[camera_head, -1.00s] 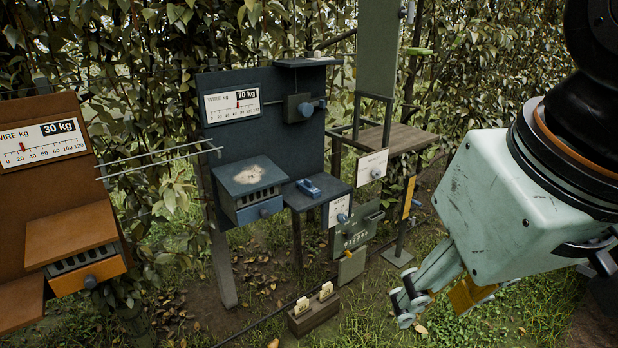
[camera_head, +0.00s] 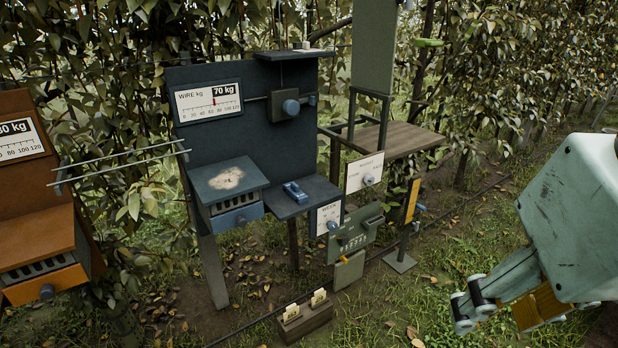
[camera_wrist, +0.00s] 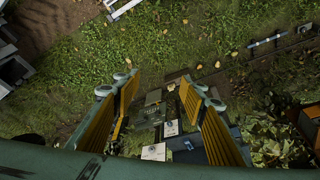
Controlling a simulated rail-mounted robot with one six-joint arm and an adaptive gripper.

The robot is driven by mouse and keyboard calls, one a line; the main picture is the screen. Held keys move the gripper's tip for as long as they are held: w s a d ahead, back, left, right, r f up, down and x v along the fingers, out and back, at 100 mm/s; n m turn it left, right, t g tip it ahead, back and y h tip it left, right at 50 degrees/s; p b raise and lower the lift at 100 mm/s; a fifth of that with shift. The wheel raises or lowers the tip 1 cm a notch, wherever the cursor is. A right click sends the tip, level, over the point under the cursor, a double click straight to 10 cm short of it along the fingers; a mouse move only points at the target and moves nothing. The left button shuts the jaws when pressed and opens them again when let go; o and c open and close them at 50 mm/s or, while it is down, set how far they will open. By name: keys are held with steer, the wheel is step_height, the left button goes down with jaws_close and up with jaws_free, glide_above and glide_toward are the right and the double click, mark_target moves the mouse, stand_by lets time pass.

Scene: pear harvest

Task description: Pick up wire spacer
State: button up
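A small blue piece (camera_head: 295,192), which may be the wire spacer, lies on the dark blue side shelf (camera_head: 305,205) in the head view. The shelf is beside a blue box with a pale worn patch on its lid. My gripper (camera_head: 492,312) is at the lower right, well away from the shelf and pointing down and left. In the wrist view my gripper (camera_wrist: 160,92) has its two yellow-padded fingers spread with nothing held between them. The shelf area shows small and far below, partly behind the right finger.
The dark blue panel (camera_head: 255,130) carries a 70 kg wire gauge (camera_head: 208,103). An orange station (camera_head: 35,235) stands left with thin rods beside it. A wooden shelf (camera_head: 385,140) and white cards stand to the right. A wooden block (camera_head: 305,320) with tags sits on the ground. Grass at front right is open.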

stand_by(0.4)
steer(key=w+a+r+n+p, duration=0.15)
steer(key=w+r, duration=0.25)
steer(key=w, duration=0.6)
steer(key=w+a+r+n+p, duration=0.1)
steer(key=w+a+r+p, duration=0.2)
steer(key=w, duration=0.7)
steer(key=n+y+p, duration=0.3)
steer(key=n+p, duration=0.1)
steer(key=p, duration=0.7)
glide_above(296, 184)
steer(key=s+d, duration=0.3)
steer(key=s, duration=0.1)
step_height(296, 184, down, 24)
steer(key=shift+a+r, duration=0.15)
steer(key=shift+a, duration=0.1)
steer(key=shift+x, duration=4.25)
